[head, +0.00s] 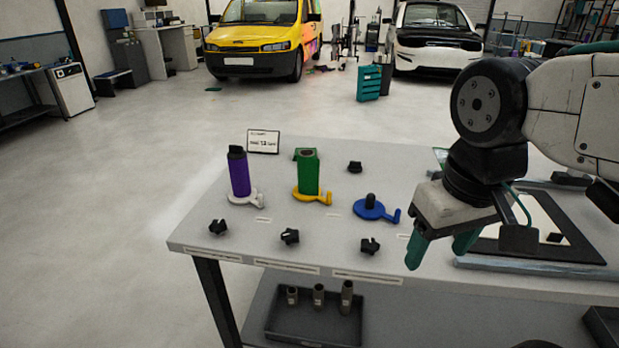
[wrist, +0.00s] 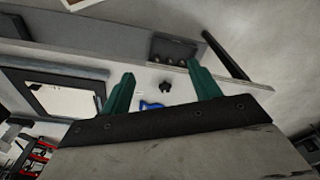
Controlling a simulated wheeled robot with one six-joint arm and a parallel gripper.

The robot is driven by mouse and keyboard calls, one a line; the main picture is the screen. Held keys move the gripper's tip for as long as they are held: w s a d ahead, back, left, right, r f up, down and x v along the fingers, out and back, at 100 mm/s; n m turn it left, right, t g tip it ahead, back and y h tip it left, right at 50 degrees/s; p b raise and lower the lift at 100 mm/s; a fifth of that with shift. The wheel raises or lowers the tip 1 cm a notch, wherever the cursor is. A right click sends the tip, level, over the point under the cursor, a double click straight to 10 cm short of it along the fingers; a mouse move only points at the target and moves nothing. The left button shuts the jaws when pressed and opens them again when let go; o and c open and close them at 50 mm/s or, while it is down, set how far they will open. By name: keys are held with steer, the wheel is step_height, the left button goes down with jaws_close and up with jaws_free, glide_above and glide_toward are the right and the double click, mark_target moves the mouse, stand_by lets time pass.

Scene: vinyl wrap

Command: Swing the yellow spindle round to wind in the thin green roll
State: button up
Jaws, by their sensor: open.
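A green roll (head: 308,172) stands upright on the yellow spindle (head: 312,195), whose crank handle points to the right, in the middle of the table's left half. A purple roll (head: 239,173) stands on a white spindle (head: 246,199) to the left. A blue spindle (head: 376,210) without a roll is on the right; part of it also shows in the wrist view (wrist: 150,105). My gripper (head: 440,252) is open and empty, above the table to the right of the blue spindle, with its green fingers pointing down.
Black knobs (head: 290,236) sit along the table's front, and another (head: 355,167) is at the back. A small sign (head: 263,142) stands at the back left. A dark-framed panel (head: 540,222) lies on the right. A grey tray (head: 315,320) with metal tubes is below.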

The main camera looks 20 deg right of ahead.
stand_by(0.4)
steer(key=c, duration=0.3)
steer(key=shift+w+a, duration=0.15)
steer(key=shift+c, duration=1.3)
steer(key=w+a+f+m+g+y, duration=0.1)
steer(key=w+a+m+y, duration=0.2)
steer(key=w+a+y, duration=0.15)
steer(key=m+t+y, duration=0.4)
steer(key=m+t, duration=0.6)
steer(key=m, duration=1.5)
glide_above(324, 199)
steer(key=s+d, duration=0.5)
steer(key=s, duration=0.1)
steer(key=f, duration=1.6)
steer(key=shift+w+a+f, duration=0.25)
steer(key=x, duration=0.7)
steer(key=shift+w+a+f, duration=0.1)
steer(key=shift+w+a, duration=0.05)
steer(key=shift+a, duration=0.1)
